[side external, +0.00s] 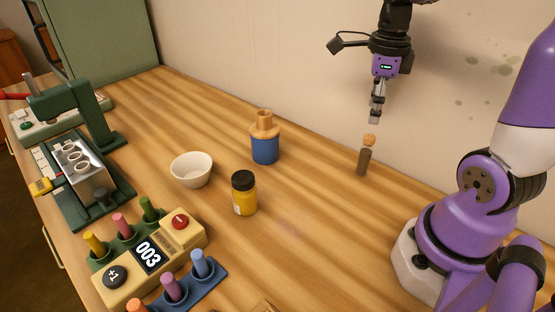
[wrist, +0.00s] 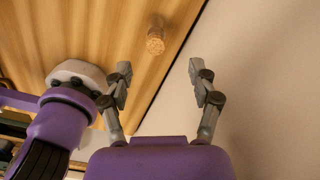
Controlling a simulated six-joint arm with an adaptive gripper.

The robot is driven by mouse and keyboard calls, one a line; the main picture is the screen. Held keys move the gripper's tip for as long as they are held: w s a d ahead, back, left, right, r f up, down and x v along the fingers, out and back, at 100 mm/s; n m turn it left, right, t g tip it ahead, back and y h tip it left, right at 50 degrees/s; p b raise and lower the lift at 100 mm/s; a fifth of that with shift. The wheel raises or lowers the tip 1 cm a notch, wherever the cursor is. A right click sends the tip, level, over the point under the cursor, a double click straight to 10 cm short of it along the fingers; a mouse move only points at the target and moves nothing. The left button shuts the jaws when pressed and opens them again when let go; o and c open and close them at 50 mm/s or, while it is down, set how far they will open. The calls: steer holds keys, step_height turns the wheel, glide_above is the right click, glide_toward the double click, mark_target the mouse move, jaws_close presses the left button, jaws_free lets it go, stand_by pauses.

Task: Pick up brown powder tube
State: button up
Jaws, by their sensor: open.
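The brown powder tube (side external: 364,161) stands upright on the wooden table near the wall, with a cork stopper on top. In the wrist view its cork (wrist: 155,44) shows from above, beyond the fingertips and a little left of the middle between them. My gripper (side external: 375,121) hangs above the tube in the side view, its tips a little above the cork and apart from it. In the wrist view my gripper (wrist: 158,66) has its two fingers spread wide with nothing between them.
A blue bottle with a tan top (side external: 265,145), a white bowl (side external: 192,170) and a yellow jar with a black lid (side external: 244,195) stand left of the tube. A counter box (side external: 150,258) and coloured tubes in racks are at the front. The wall (side external: 290,60) is close behind.

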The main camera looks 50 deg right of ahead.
mark_target(370, 137)
step_height(370, 137, down, 5)
steer(key=shift+r, duration=0.15)
steer(key=f, duration=0.5)
steer(key=shift+s+a+f, duration=0.15)
steer(key=shift+s+a, duration=0.05)
steer(key=shift+s, duration=0.1)
jaws_close()
